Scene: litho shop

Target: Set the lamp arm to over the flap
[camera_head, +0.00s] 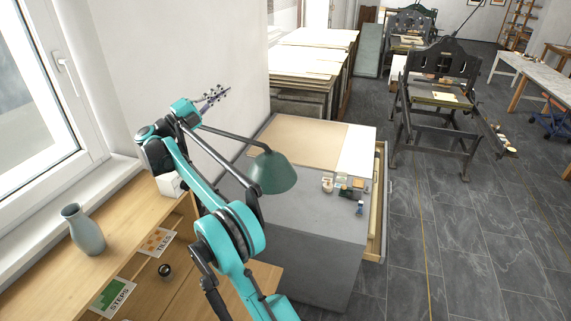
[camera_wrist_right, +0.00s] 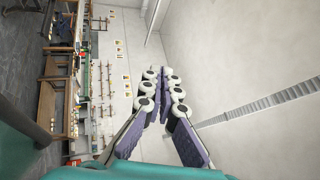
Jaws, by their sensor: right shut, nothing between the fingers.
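The lamp has a dark green shade (camera_head: 272,174) that hangs over the near part of the grey cabinet (camera_head: 310,215). Its thin dark lamp arm (camera_head: 235,137) runs up and left from the shade until my own arm hides it. My right gripper (camera_head: 214,95) is up against the white wall, above and left of the shade and apart from it. In the right wrist view its fingers (camera_wrist_right: 163,78) are together with nothing between them. A tan board (camera_head: 295,140) lies on the cabinet top; I cannot tell whether it is the flap. My left gripper is not in view.
A wooden shelf unit (camera_head: 125,225) with a grey vase (camera_head: 84,230) stands by the window at left. Small jars (camera_head: 345,188) sit on the cabinet's right side. A dark press (camera_head: 438,90) stands behind at right. The tiled floor (camera_head: 430,230) at right is clear.

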